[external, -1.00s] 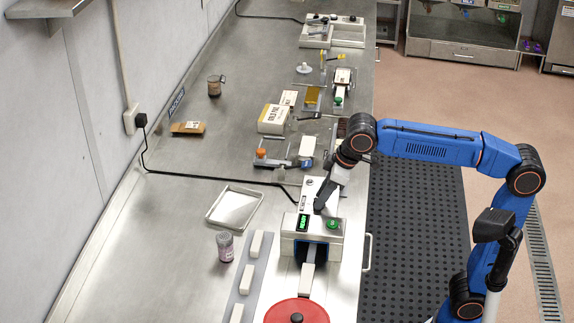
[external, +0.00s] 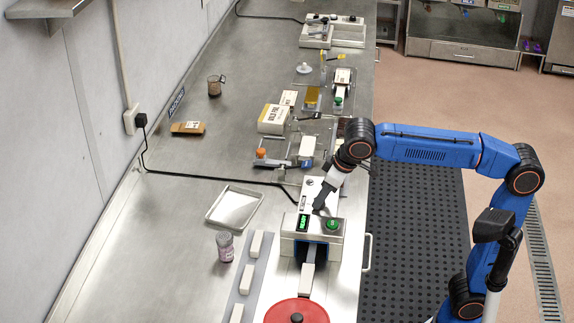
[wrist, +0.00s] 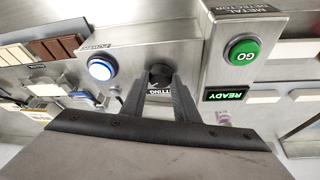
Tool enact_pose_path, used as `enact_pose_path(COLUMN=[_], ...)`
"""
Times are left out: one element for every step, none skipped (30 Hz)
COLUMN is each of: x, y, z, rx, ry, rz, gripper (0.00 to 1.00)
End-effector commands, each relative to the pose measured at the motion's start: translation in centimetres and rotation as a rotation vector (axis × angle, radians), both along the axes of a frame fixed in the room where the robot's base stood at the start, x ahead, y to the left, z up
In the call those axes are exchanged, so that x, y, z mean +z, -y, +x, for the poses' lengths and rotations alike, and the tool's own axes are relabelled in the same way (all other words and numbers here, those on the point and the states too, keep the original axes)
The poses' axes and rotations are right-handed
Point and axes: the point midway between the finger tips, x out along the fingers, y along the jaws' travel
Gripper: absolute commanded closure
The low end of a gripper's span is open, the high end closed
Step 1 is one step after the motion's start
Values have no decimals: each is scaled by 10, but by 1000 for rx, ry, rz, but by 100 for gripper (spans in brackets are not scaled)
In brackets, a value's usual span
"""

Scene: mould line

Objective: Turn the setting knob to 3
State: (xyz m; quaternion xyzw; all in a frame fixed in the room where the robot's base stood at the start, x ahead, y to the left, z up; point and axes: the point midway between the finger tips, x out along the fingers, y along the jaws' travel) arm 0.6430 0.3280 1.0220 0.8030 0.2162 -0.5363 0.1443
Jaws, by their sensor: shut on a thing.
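The setting knob (wrist: 160,73) is a black knob on the front face of a steel machine, above a label of which "TTING" shows in the wrist view. My gripper (wrist: 161,84) has its two dark fingers shut on the knob, one on each side. The fingers hide part of the knob and label, and I cannot read its number. In the external view my gripper (external: 318,208) reaches down at the machine (external: 322,187), and the knob is hidden there.
A lit blue-white button (wrist: 101,68) is left of the knob. At right stands the metal detector (wrist: 236,25) with a green GO button (wrist: 242,51) and a READY display (wrist: 225,94). A red disc (external: 290,311), a tray (external: 234,208) and pale bars (external: 247,279) are nearby.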

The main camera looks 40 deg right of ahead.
Motion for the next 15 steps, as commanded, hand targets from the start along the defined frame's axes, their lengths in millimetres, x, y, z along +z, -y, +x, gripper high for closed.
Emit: enact_pose_path(x=[-1, -1, -1, -1, -1, 0, 0, 0, 0, 0, 0, 1, 2, 3, 6], y=[0, 0, 0, 0, 0, 0, 0, 0, 0, 0, 0, 0, 0, 1, 1], z=[0, 0, 0, 0, 0, 0, 0, 0, 0, 0, 0, 0, -1, -1, -2], rx=[0, 0, 0, 0, 0, 0, 0, 0, 0, 0, 0, 1, 1, 1, 1], ry=[-1, -1, -2, -2, -1, -1, -1, -1, -1, -1, -1, 0, 0, 0, 1], rz=[-2, -2, -1, -1, -1, -1, -1, -1, -1, -1, -1, 0, 0, 0, 1], gripper=[65, 58, 55, 55, 55, 55, 55, 55, 55, 55, 55, 55, 55, 55, 55])
